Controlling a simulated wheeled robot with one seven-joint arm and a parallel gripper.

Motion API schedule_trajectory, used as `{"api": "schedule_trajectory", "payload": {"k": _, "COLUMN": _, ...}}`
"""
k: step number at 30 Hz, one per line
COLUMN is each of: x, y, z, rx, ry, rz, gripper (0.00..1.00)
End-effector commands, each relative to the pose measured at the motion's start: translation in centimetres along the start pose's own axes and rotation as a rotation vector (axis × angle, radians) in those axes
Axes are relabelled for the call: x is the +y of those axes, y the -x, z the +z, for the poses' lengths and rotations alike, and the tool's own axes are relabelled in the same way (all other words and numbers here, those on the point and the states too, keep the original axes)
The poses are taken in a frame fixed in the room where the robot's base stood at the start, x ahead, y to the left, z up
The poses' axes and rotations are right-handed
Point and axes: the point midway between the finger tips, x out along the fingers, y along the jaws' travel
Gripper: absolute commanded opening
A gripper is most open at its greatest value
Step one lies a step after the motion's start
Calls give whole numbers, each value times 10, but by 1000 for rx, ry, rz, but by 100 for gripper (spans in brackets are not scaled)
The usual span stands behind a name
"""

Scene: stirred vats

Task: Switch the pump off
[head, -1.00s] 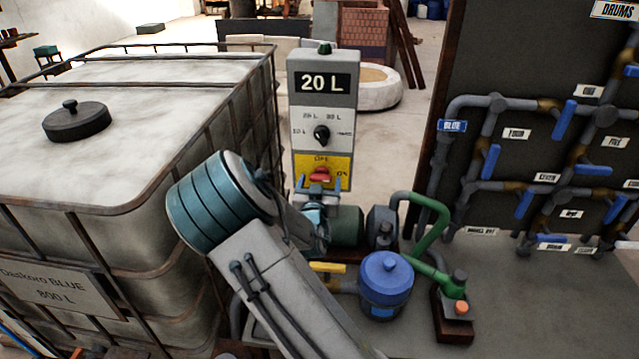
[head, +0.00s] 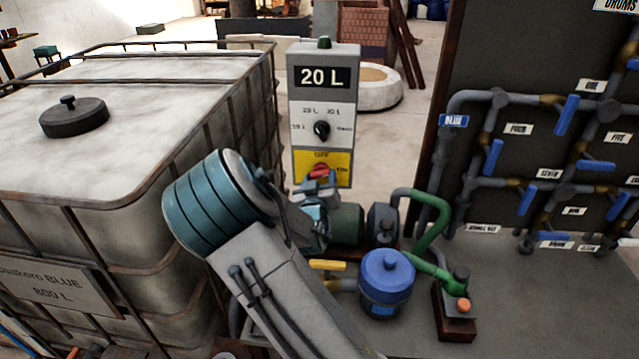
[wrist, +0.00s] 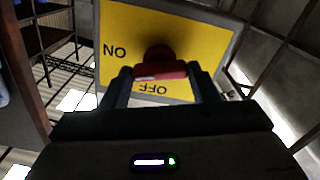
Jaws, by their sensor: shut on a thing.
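The pump's control box (head: 323,80) stands upright in the head view, with a "20 L" display and a black selector dial (head: 321,130). Its yellow switch plate (head: 341,160) has OFF at the top and ON at the right. The red switch knob (head: 318,170) sits on this plate, partly hidden by my gripper (head: 319,184). In the wrist view the plate (wrist: 122,30) appears upside down. There my gripper (wrist: 160,75) has one finger on each side of the red knob (wrist: 160,71) and is shut on it. The knob's exact pointing direction is unclear.
A caged white tank (head: 150,90) fills the left. The green pump motor (head: 347,223), a blue-lidded canister (head: 387,275) and green pipe (head: 437,215) are close to the arm's right. A valve panel (head: 550,60) stands at the right.

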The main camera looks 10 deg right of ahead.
Motion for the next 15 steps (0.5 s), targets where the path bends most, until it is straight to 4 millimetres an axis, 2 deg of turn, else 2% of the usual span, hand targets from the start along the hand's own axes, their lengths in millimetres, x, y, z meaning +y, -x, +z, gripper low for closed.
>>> {"api": "schedule_trajectory", "payload": {"k": 15, "x": -2, "y": 1, "z": 1, "rx": 0, "ry": 493, "rz": -4, "gripper": 32}}
